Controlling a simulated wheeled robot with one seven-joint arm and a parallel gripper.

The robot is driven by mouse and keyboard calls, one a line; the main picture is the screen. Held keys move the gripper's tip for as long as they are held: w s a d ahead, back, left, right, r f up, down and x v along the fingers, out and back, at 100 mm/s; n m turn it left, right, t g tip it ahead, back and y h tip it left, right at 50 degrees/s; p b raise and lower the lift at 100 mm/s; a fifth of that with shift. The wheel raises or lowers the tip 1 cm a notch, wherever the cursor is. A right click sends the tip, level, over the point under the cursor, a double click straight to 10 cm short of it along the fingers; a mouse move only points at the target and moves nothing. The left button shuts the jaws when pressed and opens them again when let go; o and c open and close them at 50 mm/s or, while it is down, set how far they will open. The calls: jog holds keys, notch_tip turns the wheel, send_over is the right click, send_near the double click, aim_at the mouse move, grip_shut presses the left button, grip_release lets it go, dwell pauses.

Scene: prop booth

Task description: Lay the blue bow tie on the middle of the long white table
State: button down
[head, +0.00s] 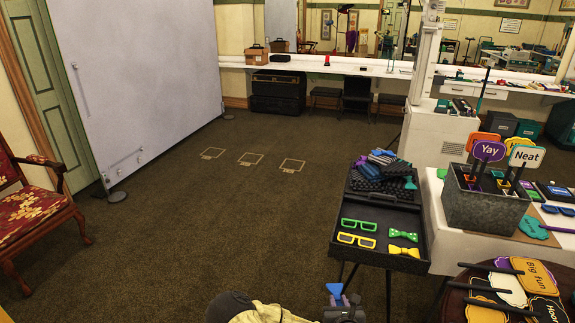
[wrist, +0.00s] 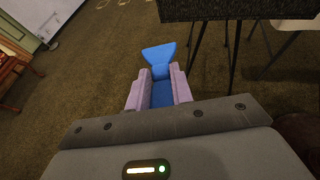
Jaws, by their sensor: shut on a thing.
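My gripper (head: 345,300) is low at the bottom of the head view, over the carpet. It is shut on the blue bow tie (head: 335,290). In the wrist view the bow tie (wrist: 159,54) is between the two pale fingers of my gripper (wrist: 159,85), with one flared wing standing out beyond the tips. A long white table (head: 345,67) runs along the back wall under the mirrors, far from my gripper. It holds a brown case, a dark case and a small red thing, with bare stretches between them.
A black tray stand (head: 420,225) with glasses, yellow and green bow ties and patterned cloths is close on my right. Behind it is a white-clothed table (head: 440,225) with a metal sign bin (head: 485,208). A red armchair (head: 30,200) stands left. The middle carpet is clear.

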notch_tip(320, 180, up, 9)
jog(key=s+p, duration=0.1)
jog(key=p, duration=0.5)
jog(key=shift+s+r+p, duration=0.15)
jog(key=shift+s+p, duration=0.15)
jog(key=shift+s, duration=0.05)
jog(key=s+f, duration=0.6)
jog(key=f, duration=0.5)
jog(key=shift+w+a+f, duration=0.1)
